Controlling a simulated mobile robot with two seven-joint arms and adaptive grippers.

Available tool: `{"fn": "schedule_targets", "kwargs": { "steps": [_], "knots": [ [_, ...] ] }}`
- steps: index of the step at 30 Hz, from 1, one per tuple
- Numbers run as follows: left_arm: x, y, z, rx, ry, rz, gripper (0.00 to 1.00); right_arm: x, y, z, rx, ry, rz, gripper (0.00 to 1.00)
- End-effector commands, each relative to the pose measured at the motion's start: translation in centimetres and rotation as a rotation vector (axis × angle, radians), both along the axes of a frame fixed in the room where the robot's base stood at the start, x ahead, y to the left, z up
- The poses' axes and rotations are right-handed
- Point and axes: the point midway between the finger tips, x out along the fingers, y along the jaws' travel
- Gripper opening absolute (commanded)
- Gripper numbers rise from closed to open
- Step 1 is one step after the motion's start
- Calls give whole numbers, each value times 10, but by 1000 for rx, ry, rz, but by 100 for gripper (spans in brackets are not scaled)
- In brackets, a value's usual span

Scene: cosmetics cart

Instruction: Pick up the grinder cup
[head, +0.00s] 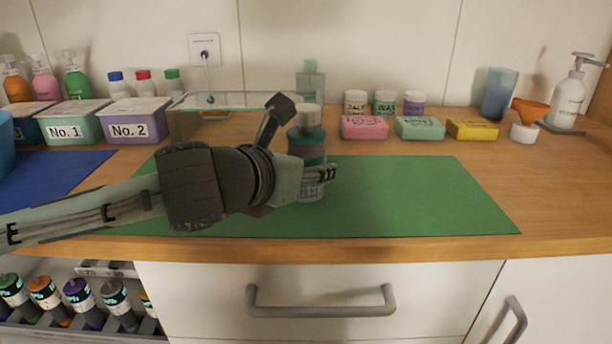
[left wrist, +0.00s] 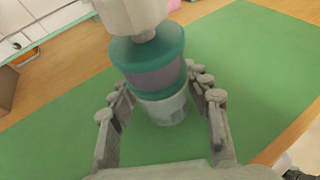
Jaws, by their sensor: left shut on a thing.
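The grinder cup (head: 312,193) is a clear, greyish cup at the bottom of an upright stack with a dark green band and a beige top (head: 307,116). In the left wrist view the cup (left wrist: 163,108) is between the two fingers, under green bands and the beige top (left wrist: 130,14).
A glass shelf (head: 225,101) is behind my left gripper. Pink (head: 365,128), green (head: 420,128) and yellow (head: 472,129) soap bars line the mat's back. Boxes No. 1 (head: 72,126) and No. 2 (head: 136,124) stand left. An open drawer of bottles (head: 80,298) is below. The mat's right side is clear.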

Motion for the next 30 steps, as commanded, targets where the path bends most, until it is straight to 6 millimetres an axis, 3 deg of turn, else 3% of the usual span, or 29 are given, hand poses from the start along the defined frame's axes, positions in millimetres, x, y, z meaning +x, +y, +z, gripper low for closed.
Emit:
{"fn": "schedule_targets", "kwargs": {
  "steps": [11,18,30],
  "knots": [
    [1,0,10,-1,-5,0,14,-1,0,0,0,-1,1,40],
    [0,-1,47,-3,-8,0,14,-10,-1,-11,-6,13,11,40],
    [-46,81,98,-1,-7,6,14,-14,-5,-24,-16,21,22,40]
  ]
}}
